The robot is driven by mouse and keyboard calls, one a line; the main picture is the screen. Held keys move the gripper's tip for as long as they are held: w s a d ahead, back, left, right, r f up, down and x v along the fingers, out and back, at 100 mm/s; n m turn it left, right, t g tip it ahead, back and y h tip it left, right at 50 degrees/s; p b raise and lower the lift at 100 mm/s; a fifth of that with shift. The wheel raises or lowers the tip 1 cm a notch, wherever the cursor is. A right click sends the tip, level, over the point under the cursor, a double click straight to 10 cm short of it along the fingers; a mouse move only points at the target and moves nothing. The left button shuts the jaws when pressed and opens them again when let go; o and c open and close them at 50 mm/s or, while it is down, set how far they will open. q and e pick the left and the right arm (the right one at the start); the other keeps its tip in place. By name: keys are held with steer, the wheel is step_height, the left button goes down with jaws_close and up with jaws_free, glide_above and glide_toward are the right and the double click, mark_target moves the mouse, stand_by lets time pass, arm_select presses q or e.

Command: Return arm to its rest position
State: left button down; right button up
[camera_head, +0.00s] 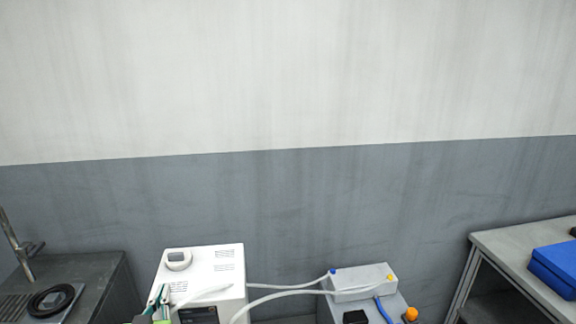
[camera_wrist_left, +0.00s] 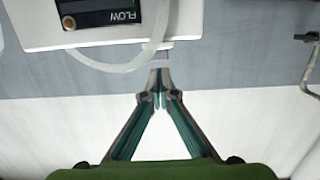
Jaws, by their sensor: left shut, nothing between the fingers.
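My left gripper (camera_head: 160,300) shows at the bottom edge of the head view, in front of the white machine (camera_head: 215,265). In the left wrist view the gripper (camera_wrist_left: 158,85) has its fingertips together, with nothing between them. My right gripper is in neither view.
A grey box (camera_head: 362,282) with hoses stands right of the white machine. A dark bench (camera_head: 105,275) with a black coil (camera_head: 50,300) is at left. A grey table (camera_head: 505,243) with a blue case (camera_head: 556,268) is at right. A grey and white wall (camera_head: 300,190) stands behind.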

arm_select(q)
steer(key=s+d+f+m+g+h, duration=0.1)
steer(key=s+d+f+g, duration=0.3)
steer(key=s+f, duration=0.3)
steer(key=s+d+f+m+g+h, duration=0.2)
steer(key=s+d+f+g, duration=0.1)
steer(key=s+f, duration=0.4)
steer(key=s+d+f+m+g+h, duration=0.1)
steer(key=s+d+f+g, duration=0.15)
steer(key=s, duration=0.55)
steer(key=s+d+f+m+g, duration=0.1)
steer(key=s+d+f+g, duration=0.15)
steer(key=s, duration=0.45)
step_height(320, 180, down, 26)
steer(key=s+g, duration=0.2)
steer(key=s+a+f+g, duration=0.1)
steer(key=s+a+f, duration=0.2)
steer(key=s+f, duration=1.2)
steer(key=shift+s+f, duration=0.4)
steer(key=shift+s, duration=0.7)
